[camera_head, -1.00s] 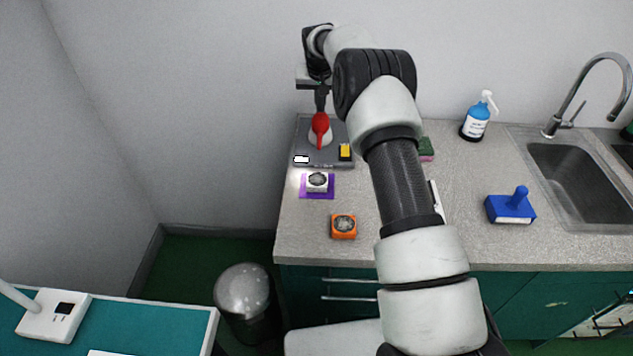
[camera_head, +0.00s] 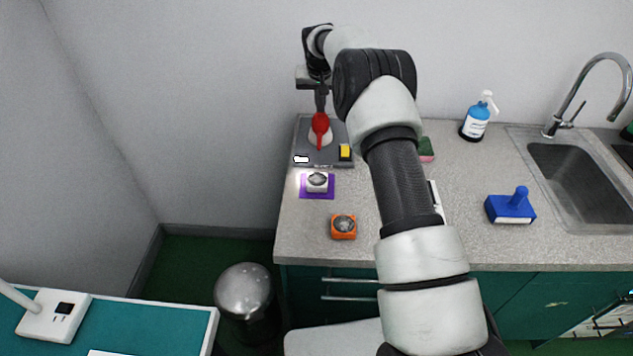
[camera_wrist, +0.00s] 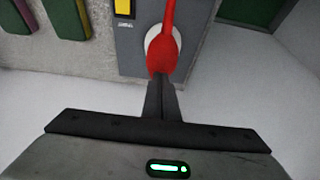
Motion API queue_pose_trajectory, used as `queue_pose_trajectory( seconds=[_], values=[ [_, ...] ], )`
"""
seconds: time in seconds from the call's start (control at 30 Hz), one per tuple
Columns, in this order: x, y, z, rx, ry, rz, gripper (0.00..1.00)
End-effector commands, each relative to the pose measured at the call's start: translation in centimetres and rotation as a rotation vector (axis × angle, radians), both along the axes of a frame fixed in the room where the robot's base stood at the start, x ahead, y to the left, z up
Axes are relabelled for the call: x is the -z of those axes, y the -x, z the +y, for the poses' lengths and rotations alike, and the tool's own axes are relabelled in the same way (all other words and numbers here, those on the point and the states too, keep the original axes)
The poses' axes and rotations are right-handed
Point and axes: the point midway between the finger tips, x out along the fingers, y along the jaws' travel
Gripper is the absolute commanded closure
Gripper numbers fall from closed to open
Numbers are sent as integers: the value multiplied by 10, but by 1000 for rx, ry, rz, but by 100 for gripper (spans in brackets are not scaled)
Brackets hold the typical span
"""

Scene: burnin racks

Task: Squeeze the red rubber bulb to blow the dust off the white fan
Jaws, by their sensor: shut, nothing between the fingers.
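The red rubber bulb (camera_head: 320,124) stands on a white round base on a grey unit at the back of the counter, its thin red nozzle pointing toward the front. My gripper (camera_head: 320,108) is at the bulb from above, fingers together. In the wrist view the closed fingertips (camera_wrist: 162,80) meet the rounded end of the bulb (camera_wrist: 163,55); nothing shows between them. Whether they press on it cannot be told. The white fan (camera_head: 317,181) lies on a purple mat (camera_head: 304,193) in front of the unit. Its dark round face shows, with little grey fuzz visible.
An orange fan (camera_head: 343,226) with a greyish top lies nearer the counter's front edge. The grey unit (camera_head: 311,162) carries a yellow block (camera_head: 345,152) and a small lit display.

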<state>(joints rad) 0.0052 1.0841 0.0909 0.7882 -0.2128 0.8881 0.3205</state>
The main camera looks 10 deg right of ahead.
Motion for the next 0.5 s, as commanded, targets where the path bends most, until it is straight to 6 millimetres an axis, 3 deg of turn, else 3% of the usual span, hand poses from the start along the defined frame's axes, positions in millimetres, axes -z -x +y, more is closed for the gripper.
queue_pose_trajectory(
  seconds=[0.5],
  values=[
    [6,0,0,0,0,0,100]
  ],
)
